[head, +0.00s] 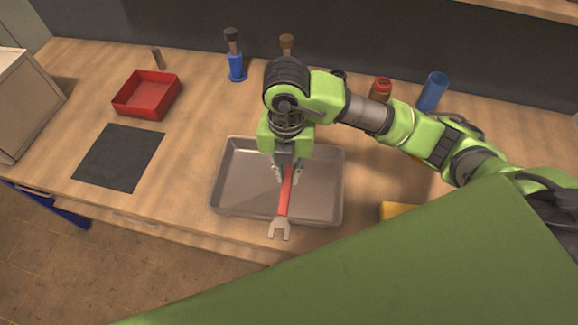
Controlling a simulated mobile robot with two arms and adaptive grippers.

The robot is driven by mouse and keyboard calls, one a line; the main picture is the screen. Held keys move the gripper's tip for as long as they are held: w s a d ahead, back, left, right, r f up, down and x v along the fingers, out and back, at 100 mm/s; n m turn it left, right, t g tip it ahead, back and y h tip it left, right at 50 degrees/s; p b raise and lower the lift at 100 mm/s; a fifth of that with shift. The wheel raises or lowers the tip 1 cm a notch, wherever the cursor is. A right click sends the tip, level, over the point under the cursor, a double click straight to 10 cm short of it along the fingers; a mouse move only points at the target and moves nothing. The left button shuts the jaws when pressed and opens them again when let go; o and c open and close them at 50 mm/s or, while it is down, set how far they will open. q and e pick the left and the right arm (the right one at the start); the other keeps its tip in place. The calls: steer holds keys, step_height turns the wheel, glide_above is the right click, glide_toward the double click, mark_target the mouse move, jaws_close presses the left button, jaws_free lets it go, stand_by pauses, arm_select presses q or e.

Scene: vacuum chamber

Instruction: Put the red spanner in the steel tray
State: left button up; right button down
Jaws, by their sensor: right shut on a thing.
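The red spanner (284,196) has a red handle and a grey open-ended jaw that points toward the front of the bench. My right gripper (287,175) is shut on the upper part of its handle. The steel tray (226,186) is a shallow grey rectangle near the bench's front edge. The gripper and the handle show over the tray, and the spanner's jaw end shows past the tray's front rim. I cannot tell whether the spanner touches the tray. My left gripper is not in view.
A red bin (146,94) and a dark mat (119,157) lie to the left. A blue holder with a brush (236,66), a red jar (380,89) and a blue cup (432,91) stand at the back. A yellow item (398,211) is right of the tray, partly hidden.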

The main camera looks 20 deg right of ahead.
steer(key=w+d+f, duration=0.1)
steer(key=w+f, duration=0.1)
steer(key=w+d+f+p, duration=0.1)
steer(key=w+d+f, duration=0.1)
steer(key=w+f, duration=0.1)
steer(key=w+d+f+p, duration=0.1)
steer(key=w+f, duration=0.1)
steer(key=w, duration=0.1)
steer(key=shift+d+f, duration=0.35)
step_height(320, 180, down, 3)
steer(key=shift+w+f+p, duration=0.1)
steer(key=shift+w+p, duration=0.05)
steer(key=shift+p, duration=0.4)
steer(key=shift+f, duration=0.15)
steer(key=c, duration=2)
jaws_free()
steer(key=shift+o, duration=0.2)
